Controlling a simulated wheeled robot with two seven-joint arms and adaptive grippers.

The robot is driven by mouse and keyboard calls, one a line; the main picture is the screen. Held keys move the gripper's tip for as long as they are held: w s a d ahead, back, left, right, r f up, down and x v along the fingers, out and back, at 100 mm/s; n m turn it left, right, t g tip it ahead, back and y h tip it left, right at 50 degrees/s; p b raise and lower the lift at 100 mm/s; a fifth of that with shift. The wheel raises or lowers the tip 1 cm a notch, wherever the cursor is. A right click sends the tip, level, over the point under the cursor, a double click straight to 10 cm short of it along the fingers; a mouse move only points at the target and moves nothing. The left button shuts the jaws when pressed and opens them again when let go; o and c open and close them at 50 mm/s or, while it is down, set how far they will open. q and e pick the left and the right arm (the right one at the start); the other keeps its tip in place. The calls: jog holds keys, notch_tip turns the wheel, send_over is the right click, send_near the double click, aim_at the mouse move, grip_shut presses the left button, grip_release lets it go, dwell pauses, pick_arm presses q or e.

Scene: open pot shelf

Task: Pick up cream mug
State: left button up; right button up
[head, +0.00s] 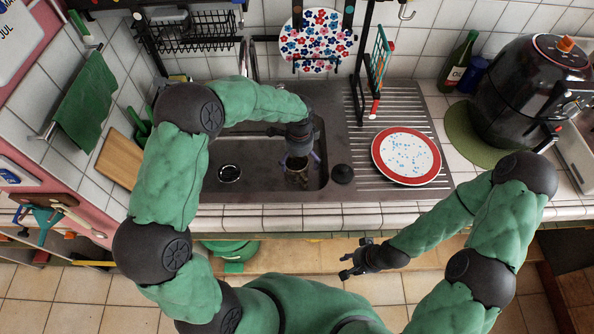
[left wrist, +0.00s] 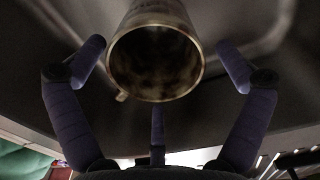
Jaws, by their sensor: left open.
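The mug (head: 297,177) stands in the sink basin and looks brownish and shaded, with its upper part partly covered by my left gripper (head: 300,158). The left wrist view shows the mug (left wrist: 155,60) close up, with a pale rim and a dark, stained inside. A small part of what may be its handle shows at its lower left. My left gripper's fingers are spread around the mug, with gaps on both sides, and do not grip it. My right gripper (head: 357,262) is empty in front of the counter, its fingers apart.
The steel sink (head: 250,178) has walls close around the mug. A red-rimmed plate (head: 406,156) lies on the drainboard at right.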

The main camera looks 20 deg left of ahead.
aim_at(297, 169)
pick_arm(q)
jog(key=shift+a+f+b, duration=0.15)
jog(key=shift+f+b, duration=0.3)
jog(key=shift+f, duration=0.9)
jog(key=shift+a+f+b, duration=0.15)
jog(key=shift+f+b, duration=0.3)
jog(key=shift+f, duration=0.9)
jog(key=shift+s, duration=0.15)
jog(key=c, duration=1.2)
